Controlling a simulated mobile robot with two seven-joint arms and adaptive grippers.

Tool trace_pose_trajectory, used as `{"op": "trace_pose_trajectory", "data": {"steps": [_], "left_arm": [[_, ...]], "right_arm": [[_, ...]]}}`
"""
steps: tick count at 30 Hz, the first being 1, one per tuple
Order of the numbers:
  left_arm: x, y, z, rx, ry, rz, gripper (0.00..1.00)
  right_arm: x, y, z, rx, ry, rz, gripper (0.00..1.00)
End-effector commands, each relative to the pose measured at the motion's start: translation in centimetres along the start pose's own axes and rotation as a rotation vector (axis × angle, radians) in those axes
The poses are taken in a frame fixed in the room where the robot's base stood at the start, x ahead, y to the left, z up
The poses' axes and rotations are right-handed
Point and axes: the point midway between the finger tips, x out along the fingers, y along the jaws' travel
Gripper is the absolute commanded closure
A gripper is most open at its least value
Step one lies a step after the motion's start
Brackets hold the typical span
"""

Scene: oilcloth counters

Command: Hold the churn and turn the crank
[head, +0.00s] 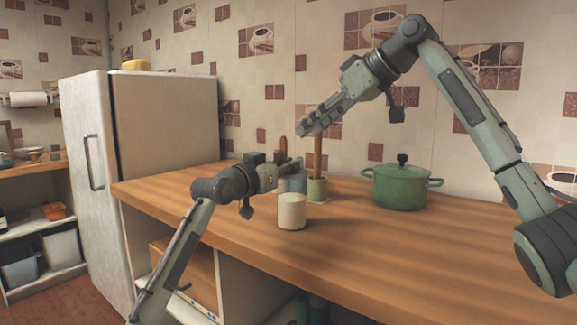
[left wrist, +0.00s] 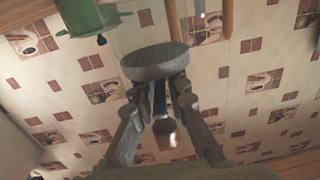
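My left gripper (head: 295,166) is at the churn's upper part. In the left wrist view, which appears upside down, the left fingers (left wrist: 159,90) press in at both sides of the grey disc of the churn (left wrist: 158,62). A dark rod with a brown knob (left wrist: 165,128) shows between them. My right gripper (head: 306,127) hangs above and right of the crank, apart from it; its finger gap is unclear.
A green cup (head: 317,190) with a wooden stick (head: 318,155) stands just right. A green lidded pot (head: 400,188) is farther right. The wooden counter (head: 350,250) is clear in front; a fridge (head: 165,125) stands left.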

Motion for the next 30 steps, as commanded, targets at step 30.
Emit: {"op": "trace_pose_trajectory", "data": {"steps": [30], "left_arm": [[-0.64,-0.08,0.01,0.000,0.000,-0.001,0.62]], "right_arm": [[0.00,0.00,0.00,0.000,0.000,0.000,0.66]]}}
